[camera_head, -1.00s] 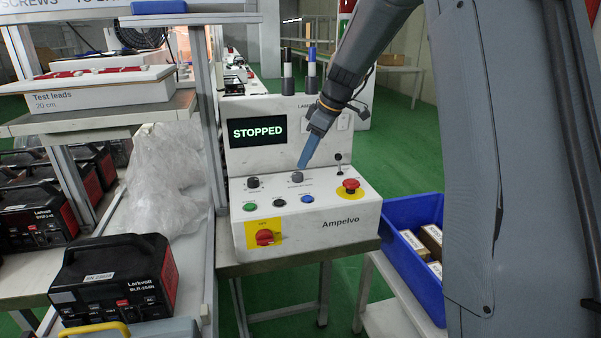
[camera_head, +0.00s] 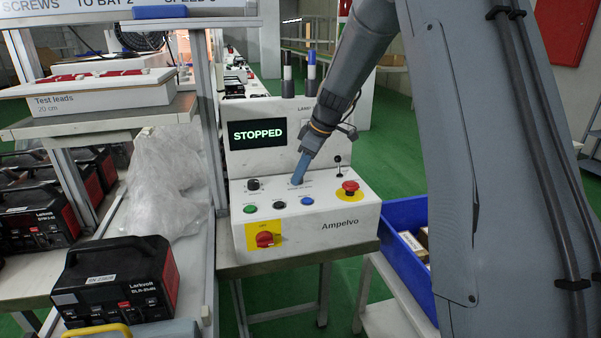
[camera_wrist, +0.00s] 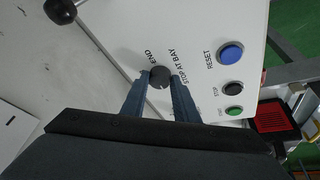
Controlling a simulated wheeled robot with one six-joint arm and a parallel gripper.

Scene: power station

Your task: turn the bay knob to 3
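The bay knob (camera_wrist: 159,77) is a small dark round knob on the sloped white panel, beside the printed words "STOP AT BAY" and "END". My gripper (camera_wrist: 160,78) has its two blue fingers on either side of it, close against its sides. In the head view my gripper (camera_head: 298,182) points down at the panel and hides the knob. A pale mark shows on the knob's near edge in the wrist view, but its setting cannot be read. The display (camera_head: 257,134) of the white Ampelvo console (camera_head: 345,232) reads STOPPED.
Another dark knob (camera_head: 253,184) sits left of my gripper. Green (camera_head: 250,208), black (camera_head: 279,205) and blue (camera_head: 307,201) buttons lie in front. A red emergency button (camera_head: 350,187), a small lever (camera_head: 338,161) and a red rotary switch (camera_head: 265,239) are nearby. A blue crate (camera_head: 405,262) stands right.

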